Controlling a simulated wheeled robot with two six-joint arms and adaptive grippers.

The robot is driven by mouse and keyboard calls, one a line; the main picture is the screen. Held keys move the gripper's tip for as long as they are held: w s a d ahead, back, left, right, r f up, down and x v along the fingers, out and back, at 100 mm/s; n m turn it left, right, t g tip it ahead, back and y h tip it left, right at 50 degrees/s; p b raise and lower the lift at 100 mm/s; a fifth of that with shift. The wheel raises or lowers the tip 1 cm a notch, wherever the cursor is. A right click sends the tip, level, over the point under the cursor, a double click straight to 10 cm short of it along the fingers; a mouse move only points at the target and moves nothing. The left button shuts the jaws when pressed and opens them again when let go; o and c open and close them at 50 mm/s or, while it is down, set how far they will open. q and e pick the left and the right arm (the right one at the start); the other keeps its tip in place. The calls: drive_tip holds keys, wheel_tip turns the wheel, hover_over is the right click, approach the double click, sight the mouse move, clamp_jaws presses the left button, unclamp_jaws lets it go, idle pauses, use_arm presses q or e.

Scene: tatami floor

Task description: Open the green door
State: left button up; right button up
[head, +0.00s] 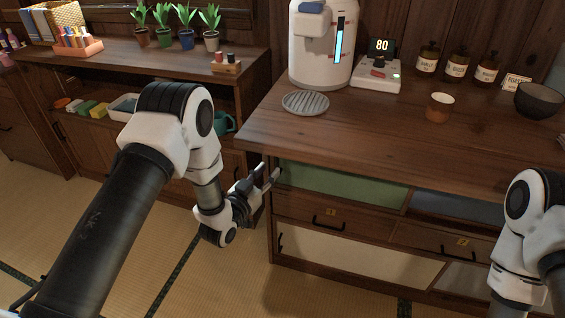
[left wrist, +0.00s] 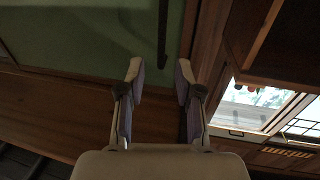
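The green door (head: 345,186) is a low, wide panel in the cabinet front, under the counter's overhang. It looks closed. In the left wrist view the green door (left wrist: 85,35) fills the upper left, with a dark bar handle (left wrist: 163,35) near its edge. My left gripper (head: 271,177) is at the door's left end. In the left wrist view the left gripper (left wrist: 159,72) has its fingers apart, with nothing between them; the handle lies just beyond the fingertips, apart from them. My right arm shows at the right edge, but its gripper is out of view.
The wooden counter (head: 400,140) overhangs the door. A drawer (head: 345,221) and a cream panel (head: 355,255) are below the door. A cup (head: 439,108), a bowl (head: 540,100) and a dispenser (head: 318,50) stand on top. Tatami floor (head: 225,275) is clear in front.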

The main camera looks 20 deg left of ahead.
sight(277, 162)
use_arm(q)
drive_tip(key=x, duration=0.6)
drive_tip(key=shift+f+b, duration=0.1)
drive_tip(key=shift+b, duration=0.3)
drive_tip(key=shift+w, duration=0.15)
clamp_jaws()
use_arm(e)
drive_tip(key=shift+f, duration=0.45)
use_arm(q)
drive_tip(key=shift+d, duration=0.1)
